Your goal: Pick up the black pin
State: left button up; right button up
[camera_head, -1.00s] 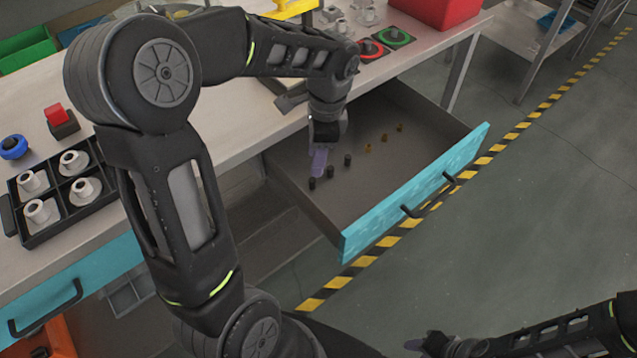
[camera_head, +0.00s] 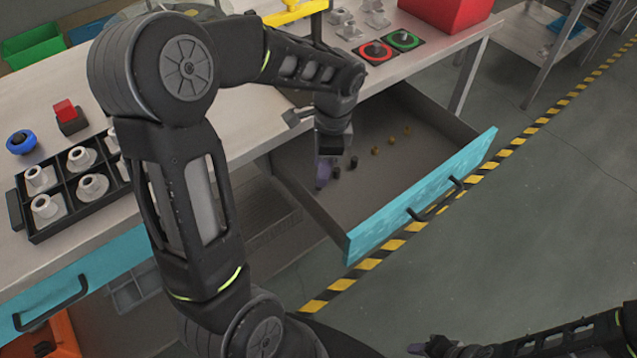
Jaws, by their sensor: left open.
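Two small black pins show in the open drawer: one black pin (camera_head: 336,172) right beside my left gripper and another black pin (camera_head: 354,162) a little farther right. The left gripper (camera_head: 323,178) points down inside the drawer with open jaws, at the near-left end of the pin row. Its fingers cover the spot where a third black pin stood earlier, so I cannot tell whether that pin is between them. My right gripper (camera_head: 428,346) is at the bottom edge, away from the drawer, and too small and dark to read.
The drawer (camera_head: 420,195) has a turquoise front and also holds several brass pins (camera_head: 391,140). The workbench carries a black tray (camera_head: 40,233) with white parts, a blue button (camera_head: 21,142), red and green rings (camera_head: 403,40) and a red bin (camera_head: 445,12). The drawer's right side is clear.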

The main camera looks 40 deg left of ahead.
pick_arm(q)
jog(key=f, duration=0.5)
jog(key=shift+s+a, duration=0.15)
jog(key=shift+a, duration=0.05)
jog(key=shift+r, duration=0.1)
jog(key=shift+c, duration=0.2)
grip_shut()
dwell(0.4)
